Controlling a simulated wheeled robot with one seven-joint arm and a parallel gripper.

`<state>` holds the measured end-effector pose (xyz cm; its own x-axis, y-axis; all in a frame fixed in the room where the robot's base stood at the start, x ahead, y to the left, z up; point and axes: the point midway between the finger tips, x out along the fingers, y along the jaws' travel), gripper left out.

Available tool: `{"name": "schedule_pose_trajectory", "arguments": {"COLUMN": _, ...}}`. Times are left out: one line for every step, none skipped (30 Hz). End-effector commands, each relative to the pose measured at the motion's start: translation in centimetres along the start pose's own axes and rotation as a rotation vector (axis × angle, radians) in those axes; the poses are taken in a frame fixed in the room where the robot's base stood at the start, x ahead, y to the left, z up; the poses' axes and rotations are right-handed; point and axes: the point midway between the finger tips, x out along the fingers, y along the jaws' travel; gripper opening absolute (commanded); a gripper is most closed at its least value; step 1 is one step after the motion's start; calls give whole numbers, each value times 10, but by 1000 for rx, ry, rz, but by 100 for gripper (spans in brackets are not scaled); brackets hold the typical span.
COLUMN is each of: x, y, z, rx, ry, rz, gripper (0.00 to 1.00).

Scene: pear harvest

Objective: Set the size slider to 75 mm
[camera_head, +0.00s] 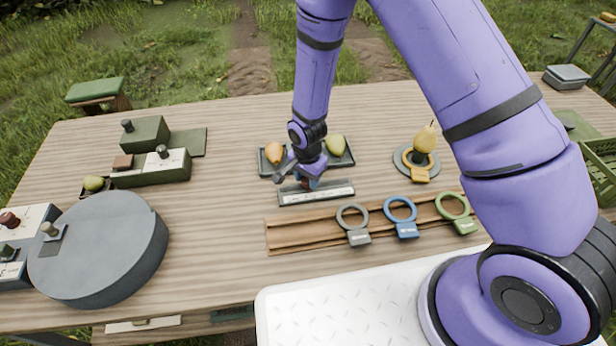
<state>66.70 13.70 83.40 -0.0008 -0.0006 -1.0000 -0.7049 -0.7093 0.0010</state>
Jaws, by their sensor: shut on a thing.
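The size slider is a low dark green bar with a white scale strip (318,195), lying near the middle of the wooden table. My gripper (308,180) reaches down onto it from above and is shut on the slider's knob, left of the strip's middle. The knob is mostly hidden by the gripper, with only a bluish bit showing. The scale's marks are too small to read, so I cannot tell the size set.
A dark tray (348,158) with two pears stands just behind the slider. A pear on a round stand (405,170) is at right. A grey turntable (110,240) and green boxes (180,172) stand left.

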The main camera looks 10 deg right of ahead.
Motion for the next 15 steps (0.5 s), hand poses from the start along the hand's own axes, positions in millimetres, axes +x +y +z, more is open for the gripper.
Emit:
{"name": "schedule_pose_trajectory", "arguments": {"x": 0, "y": -5, "z": 4, "rx": -2, "ry": 0, "rz": -2, "gripper": 0}}
{"name": "schedule_pose_trajectory", "arguments": {"x": 0, "y": -8, "z": 7, "rx": -3, "ry": 1, "rz": -2, "gripper": 0}}
{"name": "schedule_pose_trajectory", "arguments": {"x": 0, "y": -12, "z": 12, "rx": -3, "ry": 1, "rz": -3, "gripper": 0}}
{"name": "schedule_pose_trajectory", "arguments": {"x": 0, "y": -16, "z": 15, "rx": -4, "ry": 1, "rz": -4, "gripper": 0}}
{"name": "schedule_pose_trajectory", "arguments": {"x": 0, "y": -19, "z": 18, "rx": -3, "ry": 1, "rz": -3, "gripper": 0}}
{"name": "schedule_pose_trajectory", "arguments": {"x": 0, "y": -23, "z": 23, "rx": -3, "ry": 1, "rz": -3, "gripper": 0}}
{"name": "schedule_pose_trajectory", "arguments": {"x": 0, "y": -26, "z": 25, "rx": -2, "ry": 1, "rz": -3, "gripper": 0}}
{"name": "schedule_pose_trajectory", "arguments": {"x": 0, "y": -29, "z": 28, "rx": -3, "ry": 2, "rz": -3, "gripper": 0}}
{"name": "schedule_pose_trajectory", "arguments": {"x": 0, "y": -32, "z": 31, "rx": -3, "ry": 1, "rz": -4, "gripper": 0}}
{"name": "schedule_pose_trajectory", "arguments": {"x": -1, "y": -34, "z": 33, "rx": -3, "ry": 1, "rz": -4, "gripper": 0}}
{"name": "schedule_pose_trajectory", "arguments": {"x": -1, "y": -35, "z": 34, "rx": -3, "ry": 1, "rz": -4, "gripper": 0}}
{"name": "schedule_pose_trajectory", "arguments": {"x": -1, "y": -37, "z": 36, "rx": -2, "ry": 1, "rz": -4, "gripper": 0}}
{"name": "schedule_pose_trajectory", "arguments": {"x": -1, "y": -38, "z": 37, "rx": -1, "ry": 0, "rz": -4, "gripper": 0}}
{"name": "schedule_pose_trajectory", "arguments": {"x": -1, "y": -38, "z": 37, "rx": -1, "ry": 0, "rz": -4, "gripper": 0}}
{"name": "schedule_pose_trajectory", "arguments": {"x": -1, "y": -38, "z": 38, "rx": 0, "ry": 0, "rz": -4, "gripper": 0}}
